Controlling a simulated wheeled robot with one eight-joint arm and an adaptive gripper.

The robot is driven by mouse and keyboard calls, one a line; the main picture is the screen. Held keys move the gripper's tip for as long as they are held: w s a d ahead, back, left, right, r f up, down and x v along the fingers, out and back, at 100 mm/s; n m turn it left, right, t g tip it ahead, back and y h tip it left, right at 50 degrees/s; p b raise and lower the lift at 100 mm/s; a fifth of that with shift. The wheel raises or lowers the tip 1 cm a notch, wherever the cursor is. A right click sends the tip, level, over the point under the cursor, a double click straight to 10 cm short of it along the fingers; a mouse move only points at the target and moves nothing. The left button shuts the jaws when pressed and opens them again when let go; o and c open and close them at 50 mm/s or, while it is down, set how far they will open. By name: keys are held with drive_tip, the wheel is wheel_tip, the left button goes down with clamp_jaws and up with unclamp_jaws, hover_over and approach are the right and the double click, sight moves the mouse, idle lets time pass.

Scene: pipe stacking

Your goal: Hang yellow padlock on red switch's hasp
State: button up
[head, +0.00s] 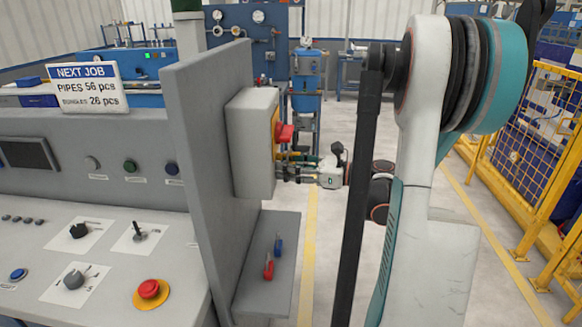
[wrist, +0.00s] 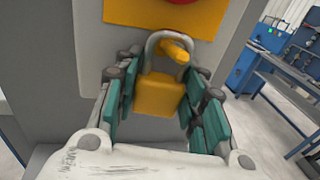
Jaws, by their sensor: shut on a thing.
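The yellow padlock (wrist: 159,96) is upright between the fingers of my gripper (wrist: 160,103), shut on its body in the wrist view. Its grey shackle (wrist: 152,45) points up. The yellow hasp peg (wrist: 174,50) overlaps the shackle opening; I cannot tell for sure whether the shackle hangs on it. Above are the yellow plate (wrist: 130,13) and the red switch (wrist: 185,1). In the head view, the red switch (head: 286,133) is on the grey box's right face, with my gripper (head: 280,171) just below it. The padlock is not clearly visible there.
The grey switch box (head: 250,145) is fixed to an upright grey panel (head: 205,150). A small red item (head: 268,267) and a blue item (head: 279,244) are on the shelf (head: 278,291) below. The control desk (head: 45,240) is left; a yellow fence (head: 535,150) is right.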

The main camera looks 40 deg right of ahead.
drive_tip(key=o, duration=1.2)
drive_tip(key=shift+w+a+f, duration=0.1)
drive_tip(key=shift+w+a, duration=0.05)
drive_tip(key=shift+a, duration=0.05)
drive_tip(key=shift+c, duration=0.2)
drive_tip(key=shift+w, duration=0.15)
drive_tip(key=v, duration=1.2)
drive_tip(key=shift+d, duration=0.1)
